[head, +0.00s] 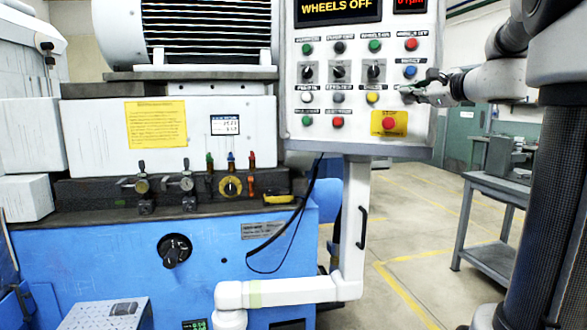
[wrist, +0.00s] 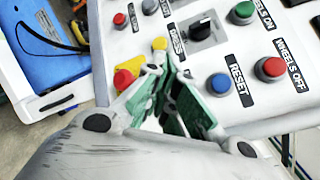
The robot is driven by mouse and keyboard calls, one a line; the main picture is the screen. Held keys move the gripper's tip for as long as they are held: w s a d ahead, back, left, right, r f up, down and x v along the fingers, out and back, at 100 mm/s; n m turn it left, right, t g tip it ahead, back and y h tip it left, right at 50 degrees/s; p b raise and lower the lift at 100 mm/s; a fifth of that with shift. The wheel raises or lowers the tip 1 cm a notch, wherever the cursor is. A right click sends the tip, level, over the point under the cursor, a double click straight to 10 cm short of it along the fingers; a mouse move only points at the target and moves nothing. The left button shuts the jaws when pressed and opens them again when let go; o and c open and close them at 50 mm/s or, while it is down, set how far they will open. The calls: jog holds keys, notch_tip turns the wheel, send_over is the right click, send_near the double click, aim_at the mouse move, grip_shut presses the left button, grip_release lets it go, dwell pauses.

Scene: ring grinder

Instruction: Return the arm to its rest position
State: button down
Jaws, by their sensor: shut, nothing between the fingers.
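My gripper (head: 412,93) is at the right part of the white control panel (head: 350,143), with my arm reaching in from the right edge of the head view. Its fingers are shut and empty. In the wrist view, the gripper (wrist: 165,85) has its green-padded fingertips in front of the panel, close to the yellow button (wrist: 160,44) and the red stop button (wrist: 123,79). The blue reset button (wrist: 220,83) is just to the right of the fingers. I cannot tell whether the fingertips touch the panel.
The panel display (head: 337,8) reads "WHEELS OFF". The panel stands on a white post (head: 355,220) before the blue grinder base (head: 120,250). A grey bench (head: 495,187) stands at the right. Open floor (head: 410,235) lies between post and bench.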

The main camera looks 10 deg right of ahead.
jog(key=s+f+n+g, duration=0.4)
jog(key=s+f+n, duration=0.1)
jog(key=f, duration=0.6)
jog(key=s+a+f+n+g+h, duration=0.1)
jog(key=s+a+f+n+g, duration=0.1)
jog(key=s+f+n, duration=0.3)
jog(key=s+a+f+n+g+h, duration=0.2)
jog(key=s+a+f+n, duration=0.3)
jog(key=s, duration=0.7)
jog(key=s+a+f+n+g+h, duration=0.1)
jog(key=s+a+f+n+g, duration=0.2)
jog(key=s+f+n, duration=0.3)
jog(key=shift+s+a+f+n+g, duration=0.2)
jog(key=shift+s+a+n+g, duration=0.3)
jog(key=shift+s+n, duration=0.85)
